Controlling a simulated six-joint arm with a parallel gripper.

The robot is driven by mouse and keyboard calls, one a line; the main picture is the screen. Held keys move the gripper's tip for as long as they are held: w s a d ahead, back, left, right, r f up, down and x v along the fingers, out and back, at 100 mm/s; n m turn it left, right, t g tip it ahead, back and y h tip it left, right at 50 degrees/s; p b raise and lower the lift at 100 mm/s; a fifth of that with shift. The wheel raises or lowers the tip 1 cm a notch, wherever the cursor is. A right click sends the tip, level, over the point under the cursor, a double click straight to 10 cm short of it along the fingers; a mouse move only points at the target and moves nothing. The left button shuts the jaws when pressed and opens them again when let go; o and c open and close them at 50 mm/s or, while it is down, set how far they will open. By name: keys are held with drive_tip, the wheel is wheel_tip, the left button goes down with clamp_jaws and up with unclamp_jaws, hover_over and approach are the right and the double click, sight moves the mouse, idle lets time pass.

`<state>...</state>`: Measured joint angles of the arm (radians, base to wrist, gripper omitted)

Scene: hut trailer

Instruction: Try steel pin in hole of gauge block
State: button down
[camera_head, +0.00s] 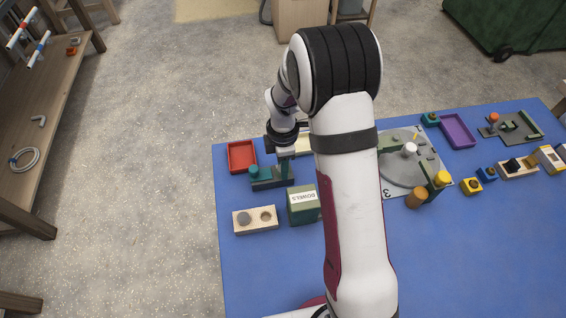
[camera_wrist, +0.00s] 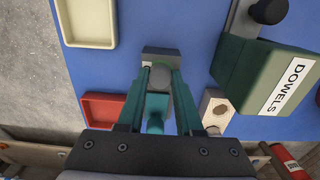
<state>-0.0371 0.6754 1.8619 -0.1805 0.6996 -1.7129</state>
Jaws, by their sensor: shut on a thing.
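My gripper (camera_wrist: 161,82) is shut on a grey round-topped steel pin (camera_wrist: 159,76) between its two fingers. In the head view my gripper (camera_head: 283,171) points down at the right part of the dark gauge block (camera_head: 269,184). A grey end of the block shows just past the fingertips in the wrist view (camera_wrist: 163,53). A teal knob (camera_head: 261,171) stands on the block's left part, and shows behind the fingers in the wrist view (camera_wrist: 155,121). The pin's lower end and the hole are hidden; I cannot tell whether the pin is inside.
A wooden holder (camera_head: 255,228), with a grey disc-like top and an open hole, lies in front. The green DOWELS box (camera_head: 302,210) stands close right of the block. A red tray (camera_head: 231,160) is behind left; a cream tray (camera_wrist: 113,22) is beyond. A turntable fixture (camera_head: 400,172) stands right.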

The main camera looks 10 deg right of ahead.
drive_tip(key=shift+c, duration=2.4)
unclamp_jaws()
wheel_tip(320, 180, up, 16)
drive_tip(key=shift+f, duration=0.1)
drive_tip(key=s+a+r+m+y, duration=0.1)
drive_tip(key=s+a+r+m, duration=0.1)
drive_tip(key=s+m, duration=2.1)
drive_tip(key=s, duration=0.3)
drive_tip(key=shift+s+r+m+y, duration=0.15)
drive_tip(key=shift+s+m+y, duration=0.15)
drive_tip(key=shift+s+y, duration=0.1)
